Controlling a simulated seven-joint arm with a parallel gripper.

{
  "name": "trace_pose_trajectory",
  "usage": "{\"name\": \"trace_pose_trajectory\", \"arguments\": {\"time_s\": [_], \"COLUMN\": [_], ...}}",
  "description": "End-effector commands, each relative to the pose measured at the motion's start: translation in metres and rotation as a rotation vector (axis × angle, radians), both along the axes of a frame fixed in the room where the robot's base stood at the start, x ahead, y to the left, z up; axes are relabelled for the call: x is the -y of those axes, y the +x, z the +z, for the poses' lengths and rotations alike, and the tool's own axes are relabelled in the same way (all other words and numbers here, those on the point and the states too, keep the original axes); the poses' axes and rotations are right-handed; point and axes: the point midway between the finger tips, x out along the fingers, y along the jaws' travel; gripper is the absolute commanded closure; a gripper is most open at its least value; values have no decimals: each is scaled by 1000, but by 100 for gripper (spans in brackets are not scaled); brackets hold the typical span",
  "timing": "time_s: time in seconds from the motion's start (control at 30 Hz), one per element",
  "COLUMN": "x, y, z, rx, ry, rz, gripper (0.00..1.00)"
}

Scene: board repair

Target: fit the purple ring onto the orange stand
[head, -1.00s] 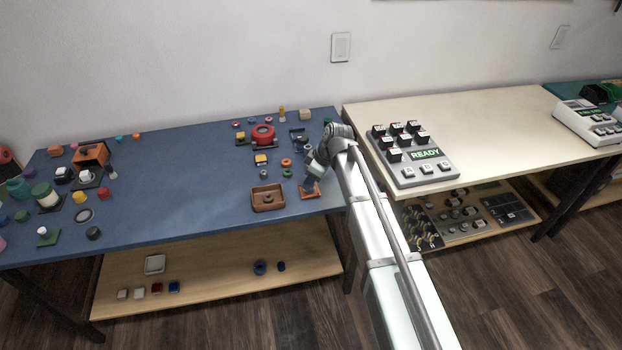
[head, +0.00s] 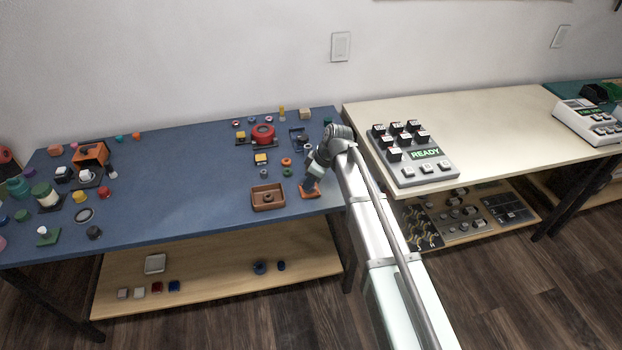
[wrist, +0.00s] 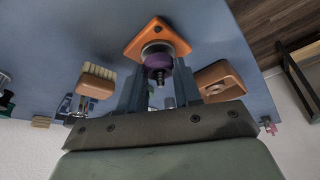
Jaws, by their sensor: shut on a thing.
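The orange stand (wrist: 133,45) is a flat plate with a grey post and a grey collar at its base. It also shows near the right front of the blue table in the head view (head: 309,195). The purple ring (wrist: 156,63) sits between my fingertips in the wrist view. The dark post tip shows in front of it, so the ring appears to be around the post. How far down it sits on the post is hard to tell. My gripper (wrist: 158,75) is shut on the ring, right over the stand. In the head view the gripper hides the ring.
A brown tray (head: 268,207) stands just left of the stand. Small rings, such as an orange ring (head: 286,162), lie behind it. A red round part (head: 263,133) stands farther back. The table's front and right edges are close to the stand. The table's middle is clear.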

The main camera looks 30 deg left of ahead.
Motion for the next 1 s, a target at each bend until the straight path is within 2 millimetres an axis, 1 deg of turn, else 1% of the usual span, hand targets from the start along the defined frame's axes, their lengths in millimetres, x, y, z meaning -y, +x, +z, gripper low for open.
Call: {"name": "trace_pose_trajectory", "arguments": {"time_s": [0.37,0.4,0.5,0.77,1.0], "x": [0,0,0,0,5], "y": [0,0,0,0,1], "z": [-6,-6,-6,-5,7], "rx": [0,1,1,1,2], "ry": [0,1,1,0,1], "rz": [0,0,0,0,-1], "gripper": [95,66,56,56,56]}}
